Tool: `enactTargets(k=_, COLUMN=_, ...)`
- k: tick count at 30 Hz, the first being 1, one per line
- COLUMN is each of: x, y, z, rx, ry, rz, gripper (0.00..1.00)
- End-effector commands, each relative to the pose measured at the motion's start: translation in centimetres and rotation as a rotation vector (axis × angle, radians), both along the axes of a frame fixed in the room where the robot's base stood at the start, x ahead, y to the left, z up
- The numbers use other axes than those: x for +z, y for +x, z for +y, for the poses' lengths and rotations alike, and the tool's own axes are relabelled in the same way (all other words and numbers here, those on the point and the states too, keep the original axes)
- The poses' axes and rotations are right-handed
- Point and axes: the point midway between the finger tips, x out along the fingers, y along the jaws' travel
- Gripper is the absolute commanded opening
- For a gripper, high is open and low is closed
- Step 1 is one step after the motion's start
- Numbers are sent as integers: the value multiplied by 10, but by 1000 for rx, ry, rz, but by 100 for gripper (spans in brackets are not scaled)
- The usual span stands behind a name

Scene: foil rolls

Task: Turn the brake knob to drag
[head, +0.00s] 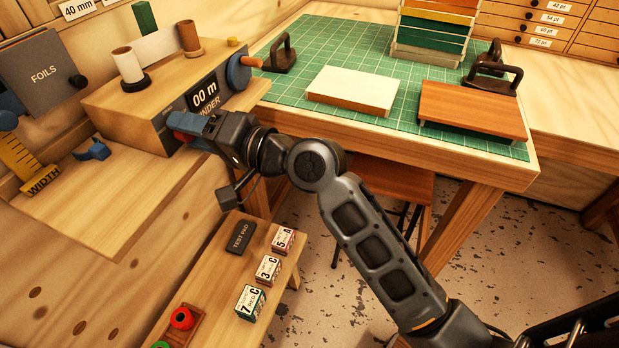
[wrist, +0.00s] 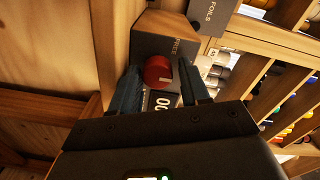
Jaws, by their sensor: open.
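The brake knob (wrist: 157,70) is a red round knob on the grey front panel of the winder (head: 229,97). In the wrist view it shows between the fingertips of my gripper (wrist: 162,78), which are apart on either side of it. I cannot tell whether either finger touches it. A pale line shows on the knob, and the word FREE (wrist: 176,46) is printed beside it. In the head view my gripper (head: 187,127) is at the winder's front, left of the "00 m" display (head: 204,94), and mostly hides the knob.
A blue crank wheel (head: 238,73) is at the winder's right end. White (head: 127,65) and brown (head: 188,37) rolls stand on top. A grey FOILS box (head: 40,72) and a yellow WIDTH gauge (head: 22,165) are at left. Small boxes (head: 267,269) stand on the lower bench.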

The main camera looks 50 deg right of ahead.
Motion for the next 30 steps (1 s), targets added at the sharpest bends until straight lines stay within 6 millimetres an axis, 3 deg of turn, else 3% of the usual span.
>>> enactTargets(k=1, x=-8, y=0, z=-2, rx=-3, ry=-7, rz=12, gripper=60)
enactTargets(k=8, x=-12, y=0, z=-2, rx=-5, ry=-132, rz=-30, gripper=60)
enactTargets(k=29, x=-9, y=0, z=0, rx=-5, ry=-998, rz=-319, gripper=60)
enactTargets(k=30, x=-5, y=-8, z=-3, rx=-6, ry=-1007, rz=-319, gripper=60)
